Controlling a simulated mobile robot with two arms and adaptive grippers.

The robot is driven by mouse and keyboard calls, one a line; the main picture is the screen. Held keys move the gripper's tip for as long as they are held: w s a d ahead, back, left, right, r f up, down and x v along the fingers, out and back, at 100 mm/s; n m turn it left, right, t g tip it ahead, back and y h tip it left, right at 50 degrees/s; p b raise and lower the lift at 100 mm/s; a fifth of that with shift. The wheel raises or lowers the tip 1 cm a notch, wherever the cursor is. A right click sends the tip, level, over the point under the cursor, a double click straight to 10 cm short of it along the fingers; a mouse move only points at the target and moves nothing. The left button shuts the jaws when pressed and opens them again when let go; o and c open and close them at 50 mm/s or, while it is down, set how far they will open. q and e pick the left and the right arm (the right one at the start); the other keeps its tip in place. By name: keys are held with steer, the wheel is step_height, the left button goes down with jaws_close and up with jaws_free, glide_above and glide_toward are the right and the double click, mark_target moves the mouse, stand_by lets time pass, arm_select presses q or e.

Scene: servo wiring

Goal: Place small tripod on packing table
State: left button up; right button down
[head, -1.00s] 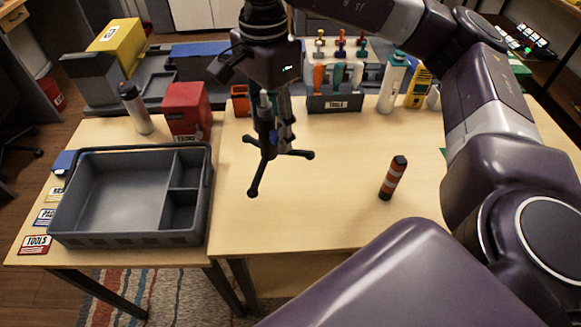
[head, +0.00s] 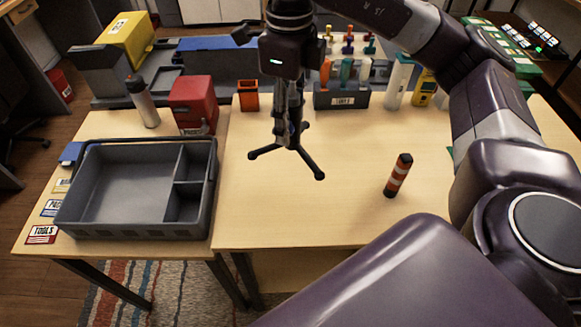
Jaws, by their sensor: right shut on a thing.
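The small black tripod (head: 292,146) hangs upright from my right gripper, its three legs spread. My right gripper (head: 289,122) points down and is shut on the tripod's upper part, which the fingers partly hide. The tripod is over the back-left part of the right-hand light wood tabletop (head: 330,215). I cannot tell whether its feet touch the wood. A second wood tabletop (head: 95,128) adjoins it on the left. My left gripper is not in view.
A grey divided tray (head: 125,235) fills much of the left tabletop, near a red box (head: 193,103) and a bottle (head: 142,102). A tool rack (head: 342,98) and an orange cup (head: 248,97) stand behind the tripod. The front middle is clear.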

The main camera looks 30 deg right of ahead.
step_height(320, 180, down, 14)
steer(key=p, duration=0.1)
stand_by(0.4)
steer(key=shift+f, duration=0.2)
steer(key=c, duration=1)
jaws_free()
steer(key=shift+c, duration=0.2)
steer(key=shift+r, duration=0.1)
